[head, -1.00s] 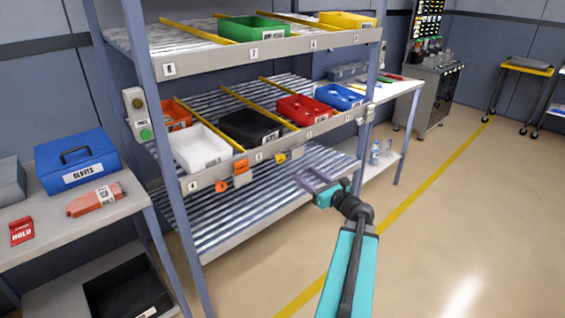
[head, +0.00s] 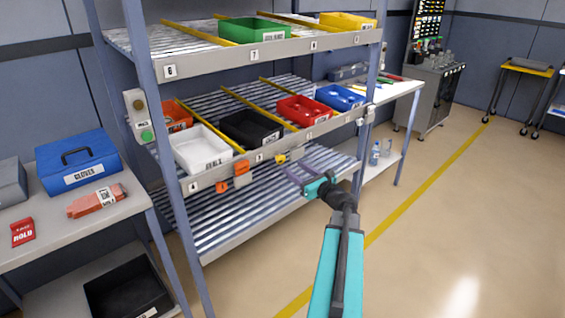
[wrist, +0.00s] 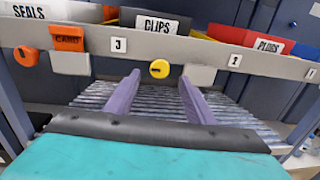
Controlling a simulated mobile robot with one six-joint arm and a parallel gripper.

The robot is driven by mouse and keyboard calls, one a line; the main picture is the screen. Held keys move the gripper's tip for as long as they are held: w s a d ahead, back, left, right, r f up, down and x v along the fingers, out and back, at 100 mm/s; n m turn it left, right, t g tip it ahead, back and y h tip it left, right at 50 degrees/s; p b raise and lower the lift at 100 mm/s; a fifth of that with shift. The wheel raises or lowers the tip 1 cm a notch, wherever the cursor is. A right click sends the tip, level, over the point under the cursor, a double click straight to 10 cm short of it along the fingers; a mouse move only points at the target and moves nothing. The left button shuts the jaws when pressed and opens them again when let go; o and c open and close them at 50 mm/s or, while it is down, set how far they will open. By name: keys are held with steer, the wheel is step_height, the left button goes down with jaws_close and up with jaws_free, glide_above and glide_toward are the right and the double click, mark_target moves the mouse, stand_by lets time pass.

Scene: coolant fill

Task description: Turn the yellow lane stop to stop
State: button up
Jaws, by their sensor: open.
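The yellow lane stop (wrist: 159,69) is a small round knob on the front rail of the middle shelf, just right of the label 3. In the head view the yellow lane stop (head: 281,158) sits below the black bin. My gripper (wrist: 155,85) is open and empty, with its two purple fingers pointing at the rail. In the wrist view the knob shows between the fingertips, a little beyond them and apart from them. In the head view my gripper (head: 291,171) is just right of and below the knob.
An orange knob (wrist: 27,56) and an orange card (wrist: 68,63) are on the rail to the left. A pale plate (wrist: 200,77) is right of the yellow knob. White, black (head: 251,128), red and blue bins stand on the shelf above.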

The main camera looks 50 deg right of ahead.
mark_target(282, 159)
steer(key=shift+w+d+p, duration=0.1)
steer(key=shift+w+d, duration=0.1)
steer(key=shift+w, duration=1.05)
steer(key=shift+w+d+p, duration=0.1)
steer(key=shift+w+d, duration=0.1)
steer(key=shift+w, duration=1.05)
steer(key=shift+w+d+p, duration=0.1)
steer(key=shift+w+d, duration=0.1)
steer(key=shift+w, duration=1.05)
